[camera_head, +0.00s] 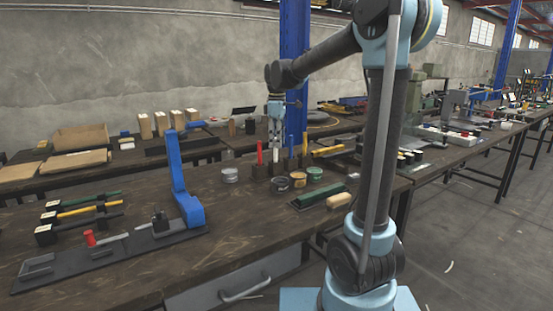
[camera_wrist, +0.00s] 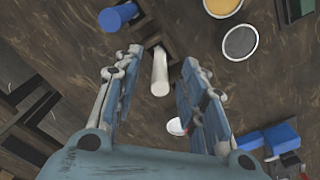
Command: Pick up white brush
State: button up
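The white brush (camera_head: 275,156) stands upright in a dark holder block on the workbench. In the wrist view its white handle (camera_wrist: 159,74) points toward the camera and shows between my two fingers. My gripper (camera_head: 276,143) hangs pointing down right above the white brush in the head view. In the wrist view my gripper (camera_wrist: 162,58) is open, with a gap on each side of the handle. I cannot tell how far the handle reaches between the fingers. The lower part of the brush is hidden by the holder.
Several round tins (camera_head: 298,180) sit in front. A blue press (camera_head: 180,180) stands at the left.

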aim_at(275, 162)
jog(key=shift+a+f, duration=0.15)
jog(key=shift+f, duration=1.25)
jog(key=shift+a+f, duration=0.15)
jog(key=shift+f, duration=1.2)
grip_shut()
